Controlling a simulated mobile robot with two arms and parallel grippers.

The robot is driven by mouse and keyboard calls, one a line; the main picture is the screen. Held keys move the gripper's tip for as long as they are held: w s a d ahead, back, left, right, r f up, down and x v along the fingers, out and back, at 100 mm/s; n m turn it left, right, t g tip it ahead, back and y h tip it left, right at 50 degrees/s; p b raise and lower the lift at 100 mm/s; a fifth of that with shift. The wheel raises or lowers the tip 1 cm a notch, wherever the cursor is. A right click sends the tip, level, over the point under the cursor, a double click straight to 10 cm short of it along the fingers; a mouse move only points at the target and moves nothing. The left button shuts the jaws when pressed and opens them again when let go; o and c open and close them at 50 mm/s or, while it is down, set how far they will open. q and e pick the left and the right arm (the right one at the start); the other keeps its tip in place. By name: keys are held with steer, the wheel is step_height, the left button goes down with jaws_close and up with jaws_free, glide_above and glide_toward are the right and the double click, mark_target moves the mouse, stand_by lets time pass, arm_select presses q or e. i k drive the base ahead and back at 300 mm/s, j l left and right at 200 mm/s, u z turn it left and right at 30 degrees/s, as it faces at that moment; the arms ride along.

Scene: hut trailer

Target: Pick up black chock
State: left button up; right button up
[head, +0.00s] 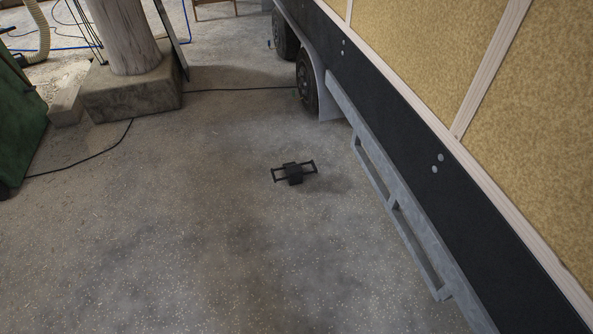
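A small black chock (293,174) lies on the concrete floor near the middle of the head view. It has a dark block at its centre and a flat open frame reaching out to each side. It is apart from the trailer (400,130), a little left of the trailer's side step. Neither of my grippers shows in this view.
The trailer's wheels (307,80) and metal side step (400,215) border the right. A pillar on a concrete block (130,95) stands at the upper left, with a green object (20,125) at the left edge. Black cables (95,155) cross the floor. Floor around the chock is clear.

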mark_target(295, 173)
steer(key=i+z, duration=0.1)
steer(key=z, duration=0.2)
steer(key=i+j+z, duration=0.1)
steer(key=z, duration=0.25)
steer(key=i+j+z, duration=0.2)
steer(key=i+j, duration=0.2)
steer(key=j, duration=0.2)
steer(key=i+j+z, duration=0.15)
steer(key=j, duration=0.2)
steer(key=i+j+z, duration=0.1)
steer(key=j, duration=0.25)
steer(key=i+j+z, duration=0.1)
steer(key=i+j, duration=0.15)
steer(key=j, duration=0.1)
